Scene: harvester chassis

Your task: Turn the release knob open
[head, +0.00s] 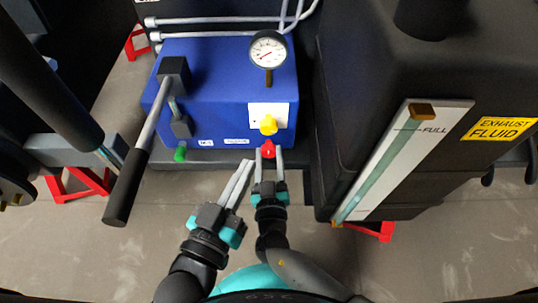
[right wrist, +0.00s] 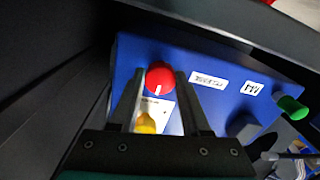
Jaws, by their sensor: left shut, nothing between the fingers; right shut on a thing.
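The blue pump box (head: 210,95) carries a red knob (head: 268,149) low on its front face, below a yellow knob (head: 268,124) on a white plate. My right gripper (head: 268,154) is shut on the red knob, one finger on each side. In the right wrist view the red knob (right wrist: 160,77) sits between the fingertips, with a white mark on it. My left gripper (head: 247,165) is shut and empty, just left of the right gripper and apart from the knob.
A black-handled lever (head: 140,160) slopes down on the left of the box. A green knob (head: 180,154) sits low left, and a gauge (head: 268,50) stands on top. A black tank with a level strip (head: 405,160) stands close on the right. Floor in front is clear.

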